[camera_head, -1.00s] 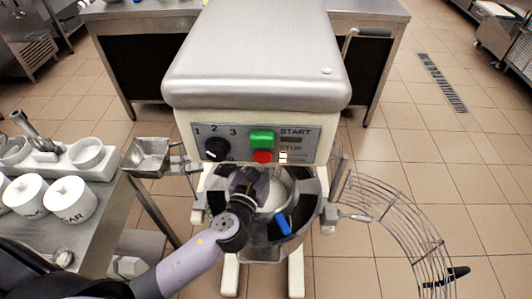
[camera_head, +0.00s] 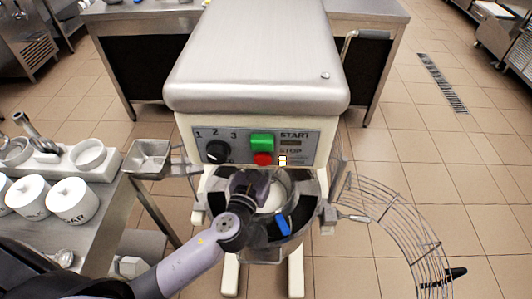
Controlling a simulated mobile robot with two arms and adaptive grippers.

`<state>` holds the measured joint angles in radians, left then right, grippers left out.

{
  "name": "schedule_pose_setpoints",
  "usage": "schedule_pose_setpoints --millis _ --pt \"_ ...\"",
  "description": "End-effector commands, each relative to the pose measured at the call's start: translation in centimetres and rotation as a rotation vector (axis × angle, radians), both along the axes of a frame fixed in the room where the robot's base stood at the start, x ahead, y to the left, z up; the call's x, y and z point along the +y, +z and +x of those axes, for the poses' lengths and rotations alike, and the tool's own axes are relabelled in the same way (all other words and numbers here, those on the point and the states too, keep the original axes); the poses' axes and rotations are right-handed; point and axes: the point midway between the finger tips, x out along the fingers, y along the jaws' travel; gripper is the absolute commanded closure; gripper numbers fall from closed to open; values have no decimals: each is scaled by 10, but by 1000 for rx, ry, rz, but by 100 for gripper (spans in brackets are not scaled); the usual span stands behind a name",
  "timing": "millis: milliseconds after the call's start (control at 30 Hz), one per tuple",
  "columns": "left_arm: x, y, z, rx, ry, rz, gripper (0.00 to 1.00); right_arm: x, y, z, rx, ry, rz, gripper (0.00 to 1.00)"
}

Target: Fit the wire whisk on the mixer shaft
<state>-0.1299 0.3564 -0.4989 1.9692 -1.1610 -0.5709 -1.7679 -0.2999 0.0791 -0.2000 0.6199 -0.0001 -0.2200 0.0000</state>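The mixer (camera_head: 258,62) stands in the middle of the head view, with its control panel facing me. Its bowl (camera_head: 262,250) sits below the head. My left arm comes in from the lower left and reaches over the bowl. My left gripper (camera_head: 252,184) is under the mixer head; its fingertips are mostly hidden, so I cannot tell whether it is open or shut. The wire whisk and the mixer shaft cannot be made out; the head and my arm cover that area. A blue piece (camera_head: 283,225) shows at the bowl's front right. My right gripper is not in view.
The wire bowl guard (camera_head: 402,225) swings out open at the right. A steel counter (camera_head: 110,222) at the left holds white jars (camera_head: 70,201) and small bowls. A steel chute (camera_head: 152,158) juts from the mixer's left side. A table (camera_head: 372,45) stands behind.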

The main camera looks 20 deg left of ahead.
Motion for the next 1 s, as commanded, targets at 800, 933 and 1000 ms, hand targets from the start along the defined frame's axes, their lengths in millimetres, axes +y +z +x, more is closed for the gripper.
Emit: schedule_pose_setpoints --millis 800,933,1000 --pt "0 2 0 0 0 -1 100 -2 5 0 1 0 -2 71" --pt "0 2 0 -1 0 -1 100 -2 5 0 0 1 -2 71" --pt "0 2 0 -1 0 -1 100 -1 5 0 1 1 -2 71"
